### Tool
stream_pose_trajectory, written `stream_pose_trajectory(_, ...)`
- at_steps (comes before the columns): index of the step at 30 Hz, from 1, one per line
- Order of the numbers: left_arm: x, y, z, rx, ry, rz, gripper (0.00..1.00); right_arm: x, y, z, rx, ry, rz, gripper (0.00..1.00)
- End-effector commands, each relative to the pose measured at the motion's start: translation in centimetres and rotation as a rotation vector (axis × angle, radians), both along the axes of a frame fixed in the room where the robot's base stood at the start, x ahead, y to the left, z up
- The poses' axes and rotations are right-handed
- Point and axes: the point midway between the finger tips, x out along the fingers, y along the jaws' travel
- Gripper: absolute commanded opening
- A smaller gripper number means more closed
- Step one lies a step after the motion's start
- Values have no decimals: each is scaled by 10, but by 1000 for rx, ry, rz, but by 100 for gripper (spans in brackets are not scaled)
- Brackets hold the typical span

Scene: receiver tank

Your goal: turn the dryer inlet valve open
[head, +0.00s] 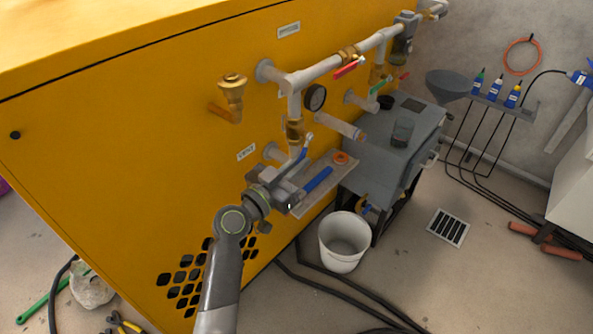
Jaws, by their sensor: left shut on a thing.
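Against the yellow cabinet (130,130), a brass valve (294,131) sits on the white vertical pipe below the pressure gauge. A blue lever (307,143) slants down beside it towards my left gripper (291,174). My left gripper is shut, seemingly on the lower part of this blue lever. The fingers hide where they meet it. A red lever (349,68) lies along the upper white pipe, and a green lever (388,84) is farther right. I cannot read the labels to tell which valve is the dryer inlet. My right gripper is out of view.
A shelf (325,190) with a blue-handled tool (318,181) and orange ring is just right of my left gripper. A white bucket (343,243) stands below. A grey unit (385,150) stands to the right. Black hoses cross the floor.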

Motion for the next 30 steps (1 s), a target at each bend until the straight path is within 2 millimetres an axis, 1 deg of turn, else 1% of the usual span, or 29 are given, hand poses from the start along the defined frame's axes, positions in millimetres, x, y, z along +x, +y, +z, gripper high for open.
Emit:
stream_pose_trajectory(3, 1, 0, 2, -5, -9, 1, 0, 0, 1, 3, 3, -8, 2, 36)
stream_pose_trajectory(11, 0, 0, 3, -5, -8, 1, 0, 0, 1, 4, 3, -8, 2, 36)
stream_pose_trajectory(12, 0, 0, 3, -5, -8, 1, 11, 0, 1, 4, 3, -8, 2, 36)
stream_pose_trajectory(16, 0, 0, 2, -3, -6, 0, 28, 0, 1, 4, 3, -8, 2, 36)
stream_pose_trajectory(17, 0, 0, 2, -3, -6, 0, 29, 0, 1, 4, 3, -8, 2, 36)
stream_pose_trajectory(26, -2, 1, 0, -2, -3, 0, 29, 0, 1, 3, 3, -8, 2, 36)
stream_pose_trajectory(30, -13, 10, -3, 0, -2, 1, 29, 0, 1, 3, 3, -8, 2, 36)
